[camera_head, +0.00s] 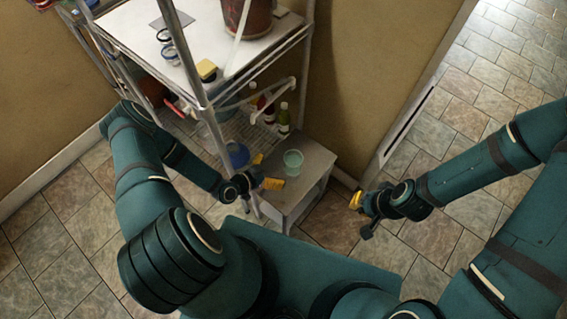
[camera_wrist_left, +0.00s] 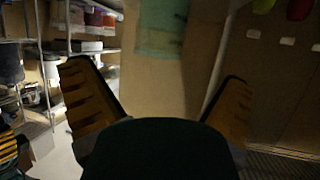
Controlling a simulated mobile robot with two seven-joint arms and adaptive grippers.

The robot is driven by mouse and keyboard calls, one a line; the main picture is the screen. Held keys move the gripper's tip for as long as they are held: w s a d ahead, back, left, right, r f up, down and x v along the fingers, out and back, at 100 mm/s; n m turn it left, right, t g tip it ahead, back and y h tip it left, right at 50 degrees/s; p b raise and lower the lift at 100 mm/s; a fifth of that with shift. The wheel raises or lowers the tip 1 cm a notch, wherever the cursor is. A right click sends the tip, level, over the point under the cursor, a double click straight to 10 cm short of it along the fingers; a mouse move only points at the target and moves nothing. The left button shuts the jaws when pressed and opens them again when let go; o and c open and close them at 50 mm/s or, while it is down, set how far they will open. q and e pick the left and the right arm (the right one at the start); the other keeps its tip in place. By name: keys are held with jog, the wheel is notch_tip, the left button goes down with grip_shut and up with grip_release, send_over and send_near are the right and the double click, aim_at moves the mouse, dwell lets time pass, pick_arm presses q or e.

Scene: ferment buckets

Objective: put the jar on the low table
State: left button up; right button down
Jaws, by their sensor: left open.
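The jar (camera_head: 293,159) is pale green and see-through. In the head view it stands upright on the small grey low table (camera_head: 316,163). My left gripper (camera_head: 265,171) is open beside the jar, on its left, with its two yellow fingers apart and nothing between them. In the left wrist view the orange finger pads (camera_wrist_left: 160,100) are spread, and the greenish jar (camera_wrist_left: 160,30) shows beyond them near the top. My right gripper (camera_head: 362,208) is off to the right of the low table, away from the jar; its finger opening does not show clearly.
A metal shelf rack (camera_head: 205,110) stands left of the low table. A wall is behind. Tiled floor lies open at right.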

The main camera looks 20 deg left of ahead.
pick_arm(q)
jog(key=v, duration=0.2)
jog(key=shift+s+a, duration=0.15)
jog(key=shift+a, duration=0.05)
dwell(0.5)
